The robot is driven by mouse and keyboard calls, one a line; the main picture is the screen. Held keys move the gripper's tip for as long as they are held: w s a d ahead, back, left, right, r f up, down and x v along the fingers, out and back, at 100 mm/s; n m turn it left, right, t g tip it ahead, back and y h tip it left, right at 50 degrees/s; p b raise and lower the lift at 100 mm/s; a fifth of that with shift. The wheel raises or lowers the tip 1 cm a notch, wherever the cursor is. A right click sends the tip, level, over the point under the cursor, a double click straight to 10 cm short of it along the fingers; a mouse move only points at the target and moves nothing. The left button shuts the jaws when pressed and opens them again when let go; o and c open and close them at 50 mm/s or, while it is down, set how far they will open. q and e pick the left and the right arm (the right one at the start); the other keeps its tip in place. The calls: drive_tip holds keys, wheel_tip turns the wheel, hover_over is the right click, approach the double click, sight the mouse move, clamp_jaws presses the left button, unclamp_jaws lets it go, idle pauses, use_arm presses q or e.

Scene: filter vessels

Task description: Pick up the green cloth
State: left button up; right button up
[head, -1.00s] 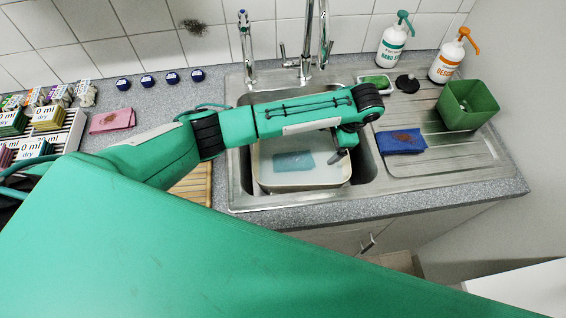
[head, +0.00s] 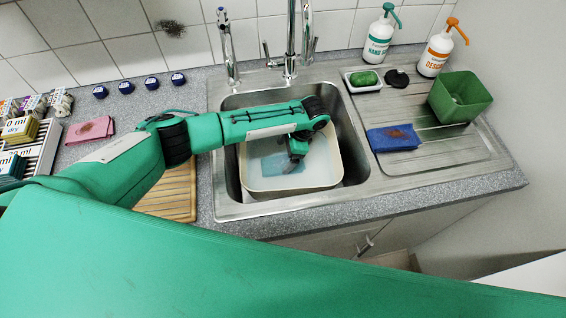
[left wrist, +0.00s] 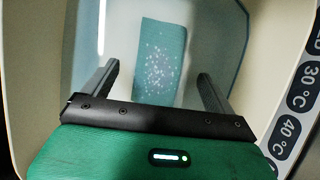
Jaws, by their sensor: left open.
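The green cloth, teal with pale specks, lies flat in the water of a cream basin (head: 246,180) in the sink. It shows in the head view (head: 273,166) and in the left wrist view (left wrist: 158,50). My left gripper (head: 291,165) hangs over the basin, pointing down at the cloth, and hides part of it in the head view. In the left wrist view, the left gripper (left wrist: 158,78) is open, its two fingers apart on either side of the cloth's near end and nothing between them gripped. My right gripper is not in view.
A tap (head: 290,45) stands behind the basin. A blue cloth (head: 392,138) and a green tub (head: 460,97) are on the drainer at right, with two pump bottles behind. A pink cloth (head: 90,131) and a wooden board (head: 170,195) are left of the sink.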

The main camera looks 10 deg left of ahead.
sight(278, 163)
use_arm(q)
drive_tip(key=p+x, duration=0.1)
drive_tip(key=x, duration=0.4)
drive_tip(key=shift+c, duration=0.4)
drive_tip(key=c, duration=1)
drive_tip(key=shift+r, duration=0.1)
drive_tip(key=shift+c, duration=0.2)
